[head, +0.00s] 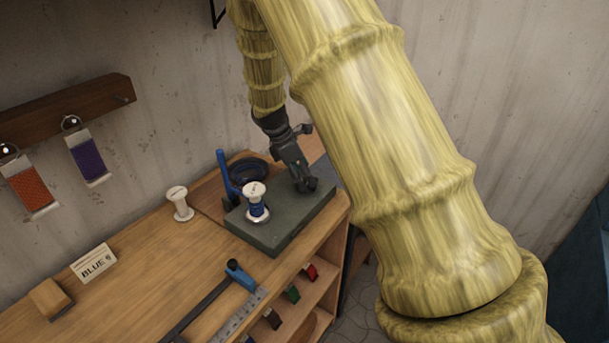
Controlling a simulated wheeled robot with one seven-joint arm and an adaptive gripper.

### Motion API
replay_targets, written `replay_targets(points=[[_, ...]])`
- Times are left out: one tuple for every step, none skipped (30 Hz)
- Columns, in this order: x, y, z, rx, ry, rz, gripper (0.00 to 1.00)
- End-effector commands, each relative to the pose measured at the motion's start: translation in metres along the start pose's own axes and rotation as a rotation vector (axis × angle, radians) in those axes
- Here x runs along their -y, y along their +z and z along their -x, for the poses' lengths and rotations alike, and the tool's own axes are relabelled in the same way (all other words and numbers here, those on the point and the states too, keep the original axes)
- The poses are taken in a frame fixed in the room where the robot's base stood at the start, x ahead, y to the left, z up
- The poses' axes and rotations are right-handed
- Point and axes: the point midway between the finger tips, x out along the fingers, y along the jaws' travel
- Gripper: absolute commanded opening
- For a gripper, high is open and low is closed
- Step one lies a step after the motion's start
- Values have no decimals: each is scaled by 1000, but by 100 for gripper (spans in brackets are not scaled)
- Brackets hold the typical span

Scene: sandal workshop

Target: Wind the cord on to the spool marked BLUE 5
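A white spool with blue cord around its lower part (256,208) stands upright on a dark green block (277,233) at the bench's right end. A blue upright post (224,172) stands behind its left side. A dark round coil or dish (247,166) lies behind the spool; I cannot tell which. A card reading BLUE 5 (95,262) stands on the bench at left. A bare white spool (180,203) stands left of the block. My gripper (307,184) points down over the block's right part, apart from the spool; its finger opening is too small to judge.
A blue-headed tool (240,273) and a metal ruler (240,313) lie along the bench's front. A wooden block (49,298) lies at left. Orange (29,190) and purple (87,158) swatches hang from a wall rail. The mid-bench is clear.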

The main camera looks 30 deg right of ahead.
Motion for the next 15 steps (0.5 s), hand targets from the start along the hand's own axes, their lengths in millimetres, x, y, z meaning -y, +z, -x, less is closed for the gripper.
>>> replay_targets(points=[[0,0,-5,0,-1,0,78],[0,0,-7,0,0,1,78],[0,0,-10,0,0,1,78],[0,0,-11,0,0,1,78],[0,0,-13,0,0,1,78],[0,0,-15,0,0,1,78],[0,0,-16,0,0,1,78],[0,0,-16,0,0,1,78],[0,0,-17,0,1,1,78],[0,0,-17,0,1,1,78],[0,0,-18,0,1,1,78],[0,0,-18,0,1,1,78],[0,0,-18,0,1,1,78],[0,-1,-18,0,1,1,78],[0,0,-18,0,1,1,78]])
